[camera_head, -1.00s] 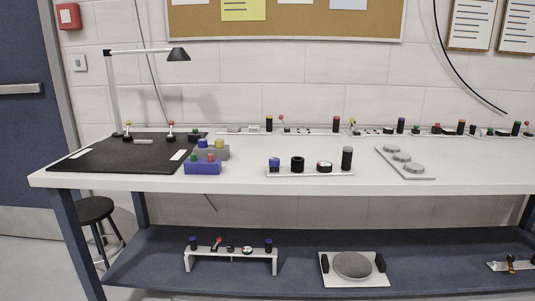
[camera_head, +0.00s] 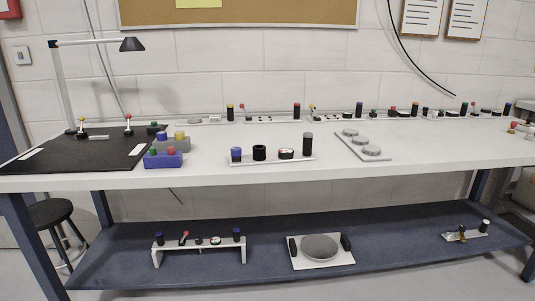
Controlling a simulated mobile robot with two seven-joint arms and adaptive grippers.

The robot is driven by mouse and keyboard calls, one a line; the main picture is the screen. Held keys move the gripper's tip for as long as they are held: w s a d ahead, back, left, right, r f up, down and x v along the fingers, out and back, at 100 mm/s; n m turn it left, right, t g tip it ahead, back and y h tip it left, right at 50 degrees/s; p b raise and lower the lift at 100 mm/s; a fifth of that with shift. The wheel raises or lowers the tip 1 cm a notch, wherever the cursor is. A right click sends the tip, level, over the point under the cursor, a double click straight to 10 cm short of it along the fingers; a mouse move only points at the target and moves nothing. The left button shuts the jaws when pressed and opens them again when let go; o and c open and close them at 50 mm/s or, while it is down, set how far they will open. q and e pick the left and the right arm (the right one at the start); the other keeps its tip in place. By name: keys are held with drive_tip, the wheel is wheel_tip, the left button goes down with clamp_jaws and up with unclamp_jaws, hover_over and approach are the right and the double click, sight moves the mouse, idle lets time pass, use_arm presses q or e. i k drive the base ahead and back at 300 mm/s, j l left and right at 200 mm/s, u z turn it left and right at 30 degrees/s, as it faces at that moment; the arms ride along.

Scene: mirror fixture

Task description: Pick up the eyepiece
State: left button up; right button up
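I cannot tell for sure which part is the eyepiece. A white rail (camera_head: 270,161) at the front middle of the white bench (camera_head: 420,155) bears a blue-topped part (camera_head: 237,154), a short black hollow cylinder (camera_head: 259,152), a low round black part with a pale top (camera_head: 286,153) and a tall black cylinder with a grey top (camera_head: 308,144). The hollow black cylinder looks most like an eyepiece. Neither of my grippers is in view.
Blue block (camera_head: 163,160) and grey block (camera_head: 172,144) stand left of the rail, by the black mat (camera_head: 70,150) and lamp (camera_head: 132,44). A plate with grey discs (camera_head: 362,145) lies to the right. The lower shelf (camera_head: 390,245) holds more fixtures. The bench's right front is clear.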

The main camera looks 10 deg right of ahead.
sight(162, 136)
drive_tip(key=i+l, duration=0.25)
drive_tip(key=i, duration=0.15)
drive_tip(key=i+l, duration=0.25)
drive_tip(key=i, duration=0.15)
drive_tip(key=i+l, duration=0.25)
drive_tip(key=i, duration=0.15)
drive_tip(key=z, duration=0.05)
